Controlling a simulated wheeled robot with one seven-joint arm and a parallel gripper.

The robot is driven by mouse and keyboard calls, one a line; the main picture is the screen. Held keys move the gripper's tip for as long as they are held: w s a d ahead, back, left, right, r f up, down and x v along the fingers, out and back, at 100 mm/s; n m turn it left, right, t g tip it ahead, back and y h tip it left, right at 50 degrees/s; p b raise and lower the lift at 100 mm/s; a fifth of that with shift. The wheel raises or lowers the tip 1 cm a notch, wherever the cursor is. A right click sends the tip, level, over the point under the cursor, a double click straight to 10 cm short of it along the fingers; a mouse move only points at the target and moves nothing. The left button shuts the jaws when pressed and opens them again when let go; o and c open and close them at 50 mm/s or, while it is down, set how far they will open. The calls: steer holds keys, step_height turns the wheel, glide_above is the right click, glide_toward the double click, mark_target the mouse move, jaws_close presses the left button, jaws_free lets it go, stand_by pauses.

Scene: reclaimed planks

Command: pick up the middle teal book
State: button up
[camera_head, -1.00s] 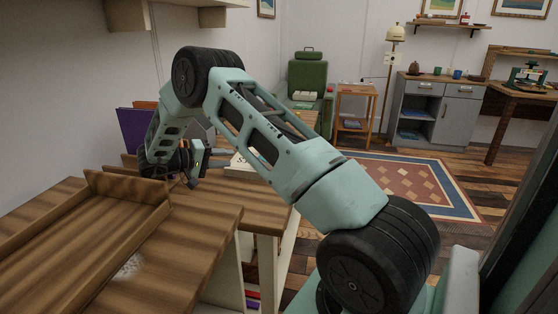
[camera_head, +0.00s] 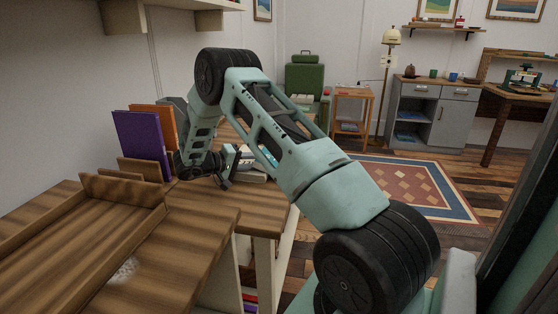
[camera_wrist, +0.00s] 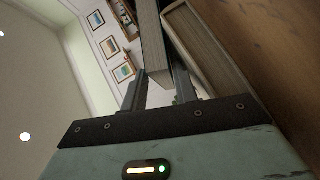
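My gripper (camera_head: 228,167) is low over the wooden surface in the head view, beside pale book-like items (camera_head: 256,176) partly hidden by my arm. In the wrist view my gripper's fingers (camera_wrist: 160,84) are apart, with the end of a book (camera_wrist: 153,42) between them. Its pale page edges face the camera and its cover looks dark. A second, thicker book (camera_wrist: 207,52) is just right of the right finger. I cannot make out a teal cover on either book, nor whether the fingers touch the book.
A purple book (camera_head: 141,145) and an orange book (camera_head: 155,122) stand upright behind the wooden tray (camera_head: 120,190), left of my gripper. A wooden surface (camera_wrist: 275,45) lies along the right of the wrist view.

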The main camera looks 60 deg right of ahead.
jaws_close()
steer(key=shift+r, duration=0.15)
